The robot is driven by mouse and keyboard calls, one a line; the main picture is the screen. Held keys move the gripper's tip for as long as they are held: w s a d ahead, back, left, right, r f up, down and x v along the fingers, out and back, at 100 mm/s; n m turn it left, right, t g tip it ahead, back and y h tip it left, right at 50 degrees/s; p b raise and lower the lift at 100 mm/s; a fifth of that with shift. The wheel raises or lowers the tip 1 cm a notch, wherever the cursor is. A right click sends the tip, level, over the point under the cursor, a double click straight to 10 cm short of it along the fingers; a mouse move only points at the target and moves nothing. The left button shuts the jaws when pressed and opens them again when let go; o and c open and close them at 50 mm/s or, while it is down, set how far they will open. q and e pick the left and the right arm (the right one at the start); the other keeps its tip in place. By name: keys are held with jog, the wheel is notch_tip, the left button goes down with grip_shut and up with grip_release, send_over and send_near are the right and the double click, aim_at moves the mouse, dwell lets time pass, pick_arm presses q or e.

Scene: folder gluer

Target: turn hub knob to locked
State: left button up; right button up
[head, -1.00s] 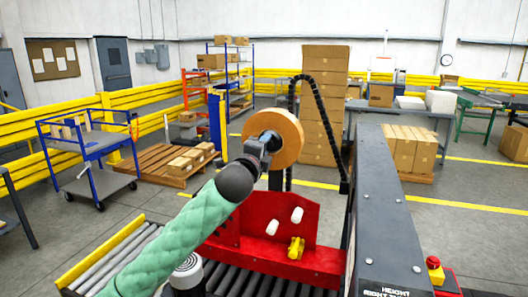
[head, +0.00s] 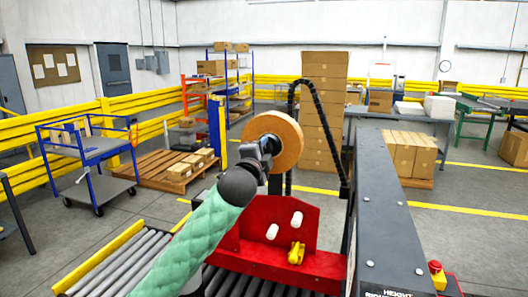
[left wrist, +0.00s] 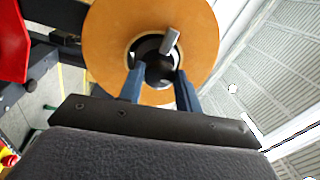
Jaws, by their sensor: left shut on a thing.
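The roll also shows in the head view (head: 288,140), upright above the red machine part. My left gripper (left wrist: 160,78) is at the hub, its two blue-grey fingers on either side of the dark round centre and shut on the knob. In the head view the left gripper (head: 268,147) covers the hub. My right gripper is not in view.
The red tape head (head: 270,235) has two white rollers and a yellow lever (head: 296,253). A grey machine beam (head: 385,220) stands close on the right. A roller conveyor (head: 110,265) runs below my left arm. A black cable chain (head: 318,110) arches behind the roll.

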pick_arm(q)
jog(key=o, duration=1)
jog(key=shift+c, duration=0.2)
jog(key=shift+s, duration=0.1)
